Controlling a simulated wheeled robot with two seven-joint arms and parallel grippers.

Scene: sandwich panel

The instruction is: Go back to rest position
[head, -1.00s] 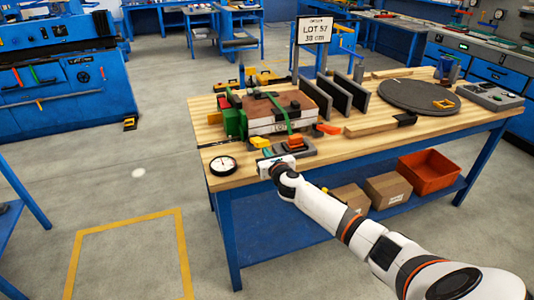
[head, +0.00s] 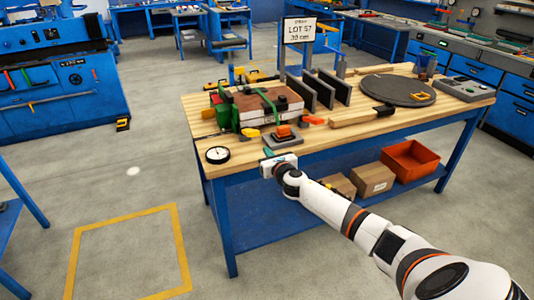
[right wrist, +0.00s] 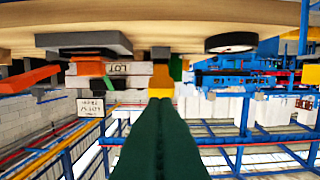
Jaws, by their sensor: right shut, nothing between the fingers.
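My right gripper (head: 268,154) is at the bench's front edge in the head view, just in front of a grey box with an orange top (head: 283,137). Its green fingers (right wrist: 158,140) are together in the right wrist view, with nothing between them. The brown-topped sandwich panel (head: 262,104) stands on the bench behind that box, with a green strap over it and a green clamp at its left. It also shows, upside down, in the right wrist view (right wrist: 115,69). My left gripper is not in view.
The wooden bench top (head: 205,178) holds a round gauge (head: 217,155), dark upright plates (head: 325,92), a grey disc (head: 397,88) and a wooden bar (head: 352,117). An orange bin (head: 411,160) and cartons sit on the shelf below. The floor in front is clear.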

